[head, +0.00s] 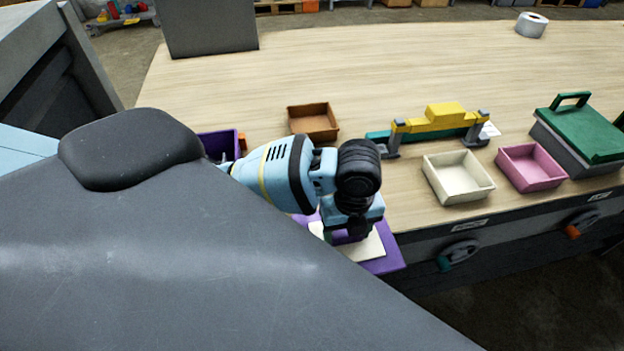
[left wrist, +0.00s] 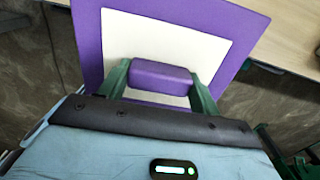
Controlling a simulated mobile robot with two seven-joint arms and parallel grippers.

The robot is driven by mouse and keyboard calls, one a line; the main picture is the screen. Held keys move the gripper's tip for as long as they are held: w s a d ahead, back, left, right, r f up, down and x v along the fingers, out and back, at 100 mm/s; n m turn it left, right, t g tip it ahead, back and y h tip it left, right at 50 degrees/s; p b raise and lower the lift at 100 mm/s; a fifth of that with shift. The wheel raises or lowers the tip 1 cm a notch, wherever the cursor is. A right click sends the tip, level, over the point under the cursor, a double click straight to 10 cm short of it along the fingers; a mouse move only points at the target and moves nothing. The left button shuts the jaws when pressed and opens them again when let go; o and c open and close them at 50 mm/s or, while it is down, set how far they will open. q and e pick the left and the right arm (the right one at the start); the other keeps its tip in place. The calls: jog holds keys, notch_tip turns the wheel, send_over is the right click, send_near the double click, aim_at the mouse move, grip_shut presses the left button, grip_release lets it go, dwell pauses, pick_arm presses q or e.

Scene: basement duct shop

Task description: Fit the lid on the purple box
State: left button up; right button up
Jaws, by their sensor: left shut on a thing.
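The purple lid (head: 392,262) has a white panel on top and a raised purple handle (left wrist: 162,76). My left gripper (head: 347,234) is shut on this handle, with its green fingers on either side in the left wrist view (left wrist: 162,84). The lid is at the table's front edge and reaches out past it; I cannot tell its height above the table. The purple box (head: 217,143) stands on the table to the left of the lid, mostly hidden behind my left arm. The lid is apart from the box. My right gripper is not in view.
A brown tray (head: 314,119) is behind my left arm. A yellow-and-teal object (head: 441,116), a cream tray (head: 457,188), a pink tray (head: 530,180) and a grey box with a green lid (head: 582,134) stand to the right. The table's back middle is clear.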

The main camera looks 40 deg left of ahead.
pick_arm(q)
jog(key=n, duration=0.2)
jog(key=r+n, duration=0.2)
jog(key=n, duration=0.1)
jog(key=shift+w+a+r+n, duration=0.2)
jog(key=shift+w+a+n, duration=0.1)
jog(key=r+n, duration=0.1)
jog(key=n, duration=0.3)
jog(key=r+n, duration=0.1)
jog(key=n, duration=0.1)
jog(key=shift+w+a+r+n, duration=0.15)
jog(key=shift+a+r+n, duration=0.15)
jog(key=shift+a+n, duration=0.1)
jog(key=n, duration=0.1)
jog(key=r+n, duration=0.1)
jog(key=n, duration=0.1)
jog(key=shift+a+r+n, duration=0.15)
jog(key=shift+a+n, duration=0.05)
jog(key=shift+n, duration=0.1)
jog(key=r+n, duration=0.1)
jog(key=n, duration=0.2)
jog(key=r+n, duration=0.1)
jog(key=n, duration=0.2)
jog(key=a+r+n, duration=0.1)
jog(key=n, duration=0.2)
jog(key=shift+r+n, duration=0.25)
jog(key=shift+n, duration=0.15)
jog(key=shift+a, duration=0.15)
